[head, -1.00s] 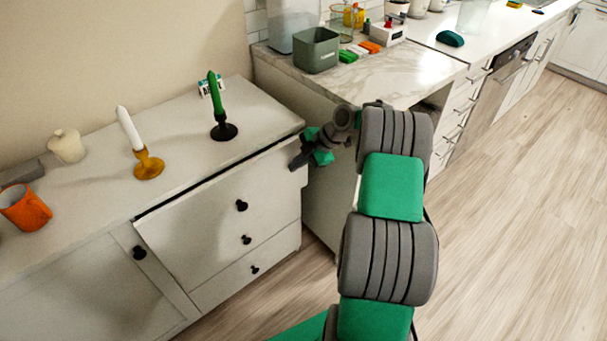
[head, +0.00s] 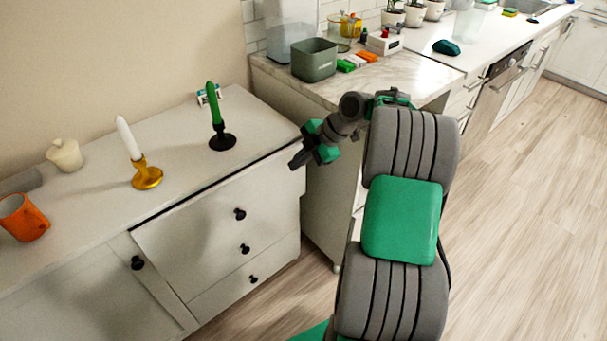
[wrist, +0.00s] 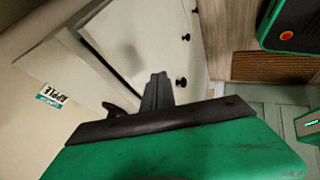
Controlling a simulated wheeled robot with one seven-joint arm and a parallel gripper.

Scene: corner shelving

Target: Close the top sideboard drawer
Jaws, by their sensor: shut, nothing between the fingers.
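The top drawer (head: 205,220) of the white sideboard (head: 95,212) stands slightly out, with a dark gap along its upper edge. It has a black knob (head: 239,214). My gripper (head: 293,165) is shut and empty at the drawer's upper right corner, near its front edge; I cannot tell whether it touches. In the wrist view my shut fingers (wrist: 157,90) point toward the pale drawer front (wrist: 140,35) and the sideboard edge. Part of the drawer's right end is hidden behind the fingers.
On the sideboard stand a green candle (head: 214,105) in a black holder, a white candle (head: 128,138) in a gold holder, a cream pot (head: 65,155) and an orange mug (head: 22,217). A marble counter (head: 370,82) lies to the right. The wooden floor (head: 520,210) is open.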

